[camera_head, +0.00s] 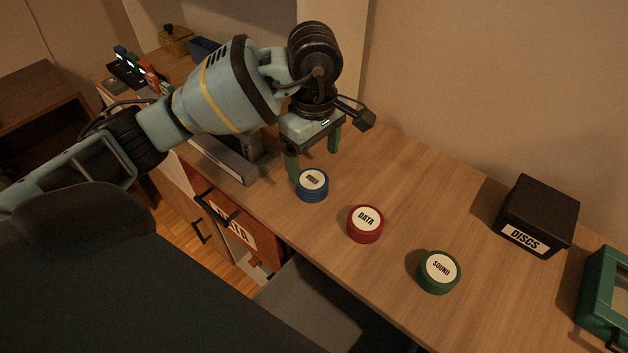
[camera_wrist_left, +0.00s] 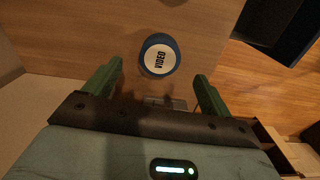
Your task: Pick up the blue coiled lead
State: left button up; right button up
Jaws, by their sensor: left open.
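The blue coiled lead (camera_head: 312,192) lies flat on the wooden table, with a white round label on top. In the left wrist view the blue lead (camera_wrist_left: 160,55) shows beyond the fingertips, between their lines, and its label reads VIDEO. My left gripper (camera_head: 313,160) is open and empty, fingers pointing down, above and close to the blue lead. Its two green fingers also show apart in the left wrist view (camera_wrist_left: 156,80). My right gripper is not in view.
A red coil (camera_head: 365,224) labelled DATA and a green coil (camera_head: 438,272) labelled SOUND lie to the right. A black DISCS box (camera_head: 537,215) and a teal case (camera_head: 604,300) stand farther right. An orange drawer front (camera_head: 230,228) is below the table's near edge.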

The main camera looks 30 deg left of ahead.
aim_at(313, 180)
pick_arm(q)
notch_tip(313, 180, down, 2)
jog(key=shift+w+f, duration=0.1)
jog(key=shift+a+f, duration=0.2)
jog(key=shift+f, duration=2.35)
jog(key=c, duration=1.1)
jog(key=shift+r, duration=0.5)
notch_tip(313, 180, up, 2)
jog(key=shift+r, duration=0.2)
jog(key=s+d, duration=0.2)
jog(key=s, duration=0.6)
jog(key=s+d+r, duration=0.1)
jog(key=s, duration=0.6)
jog(key=shift+s+d+r+b, duration=0.3)
jog(key=shift+s+d+b, duration=0.05)
jog(key=shift+s+d, duration=0.05)
